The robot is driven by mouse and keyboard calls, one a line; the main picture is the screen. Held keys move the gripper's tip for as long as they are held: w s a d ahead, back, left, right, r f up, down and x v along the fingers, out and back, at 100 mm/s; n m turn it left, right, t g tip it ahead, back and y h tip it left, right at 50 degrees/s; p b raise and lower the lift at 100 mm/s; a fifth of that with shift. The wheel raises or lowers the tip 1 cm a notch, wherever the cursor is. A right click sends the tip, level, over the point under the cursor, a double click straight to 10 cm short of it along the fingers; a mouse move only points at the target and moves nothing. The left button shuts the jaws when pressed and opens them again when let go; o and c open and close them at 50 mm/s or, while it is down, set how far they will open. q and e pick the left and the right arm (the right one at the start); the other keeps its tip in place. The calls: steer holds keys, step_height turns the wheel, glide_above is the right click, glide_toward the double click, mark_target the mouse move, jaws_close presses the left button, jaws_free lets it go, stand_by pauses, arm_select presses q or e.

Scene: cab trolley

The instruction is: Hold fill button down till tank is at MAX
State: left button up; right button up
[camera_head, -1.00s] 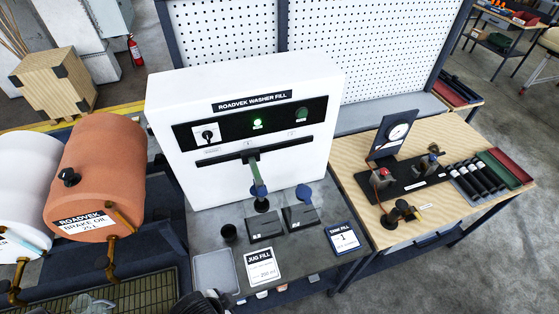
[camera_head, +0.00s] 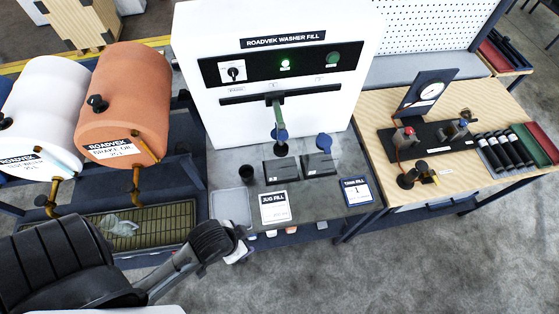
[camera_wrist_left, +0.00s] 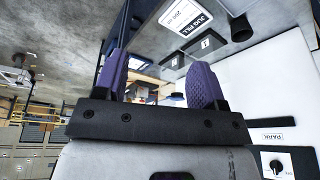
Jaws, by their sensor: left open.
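The white Roadvek washer fill machine (camera_head: 200,60) stands behind a grey bench in the head view. Its black panel has a selector knob (camera_head: 233,71), a lit green lamp (camera_head: 286,65) and a dark green round one (camera_head: 332,58). A green and blue nozzle (camera_head: 278,122) hangs from its rail above two black plates (camera_head: 281,172), (camera_head: 317,165). I see no MAX mark. My left gripper (camera_wrist_left: 158,78) is open and empty in the wrist view, its purple fingers apart, with the bench beyond. In the head view my left wrist is below the bench's front edge.
A jug fill card (camera_head: 274,208), a tank fill card (camera_head: 356,191), a black cup (camera_head: 245,202) and a grey tray (camera_head: 231,202) lie on the bench. Orange (camera_head: 125,100) and white (camera_head: 42,98) drums stand left. A wooden table (camera_head: 465,148) with a gauge is right.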

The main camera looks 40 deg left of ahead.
stand_by(0.3)
arm_select(q)
jaws_close()
stand_by(0.5)
stand_by(1.1)
